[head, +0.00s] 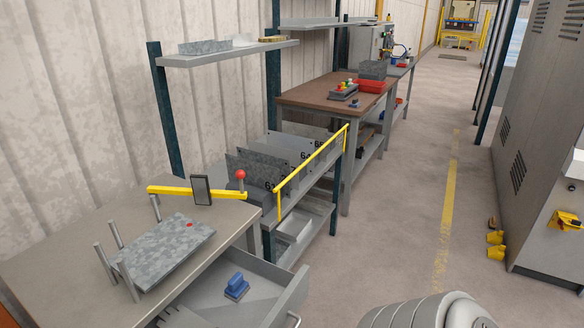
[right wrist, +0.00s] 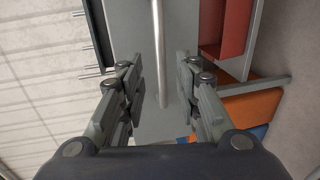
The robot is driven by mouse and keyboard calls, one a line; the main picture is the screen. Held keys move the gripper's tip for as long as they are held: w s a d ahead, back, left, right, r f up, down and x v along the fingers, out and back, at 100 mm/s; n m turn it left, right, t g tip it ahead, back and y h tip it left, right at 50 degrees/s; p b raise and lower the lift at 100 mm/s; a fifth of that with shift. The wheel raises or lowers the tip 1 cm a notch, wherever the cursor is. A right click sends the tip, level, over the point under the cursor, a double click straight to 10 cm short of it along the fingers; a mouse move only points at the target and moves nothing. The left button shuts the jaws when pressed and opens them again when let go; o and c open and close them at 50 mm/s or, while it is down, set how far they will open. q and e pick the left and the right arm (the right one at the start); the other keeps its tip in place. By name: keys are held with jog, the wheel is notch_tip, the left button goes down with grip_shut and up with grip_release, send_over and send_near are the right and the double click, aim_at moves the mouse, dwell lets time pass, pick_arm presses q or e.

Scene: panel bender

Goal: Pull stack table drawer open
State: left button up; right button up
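The stack table (head: 60,250) stands at the lower left in the head view, with a grey metal sheet stack (head: 165,250) between upright posts. Its drawer (head: 262,268) stands out from the table, open enough to show its inside. A blue-handled item (head: 236,287) lies in the drawer. The drawer's bar handle (head: 294,319) is partly in view at the bottom. In the right wrist view my right gripper (right wrist: 162,72) is open, its fingers on either side of the handle bar (right wrist: 158,40), with gaps on both sides. My left gripper is not in view.
A yellow arm with a red ball (head: 240,175) stands at the table's far edge. A rack with upright plates (head: 260,168) and a yellow rail is beyond. Floor (head: 390,220) is clear to the right, up to a grey machine cabinet (head: 535,150).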

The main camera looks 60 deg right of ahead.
jog(key=shift+v, duration=2.35)
jog(key=s+a+f+m+g+h, duration=0.1)
jog(key=a+f+m+g, duration=0.15)
jog(key=f, duration=0.45)
jog(key=s+a+f+m+g, duration=0.1)
jog(key=f+m, duration=0.3)
jog(key=f, duration=0.4)
jog(key=s+a+f+m+g+h, duration=0.1)
jog(key=f+m+g, duration=0.15)
jog(key=f, duration=0.45)
jog(key=s+a+f+m+g, duration=0.3)
jog(key=s+a+f+g, duration=0.1)
jog(key=s+a+f, duration=0.1)
jog(key=s+a+f+m+g+y, duration=0.1)
jog(key=s+a+f+m+g, duration=0.3)
jog(key=a+f, duration=0.3)
notch_tip(320, 180, down, 4)
jog(key=shift+s+a+r+m+g, duration=0.2)
jog(key=shift+s+a+m+g, duration=0.15)
jog(key=shift+s, duration=0.45)
jog(key=shift+s, duration=0.1)
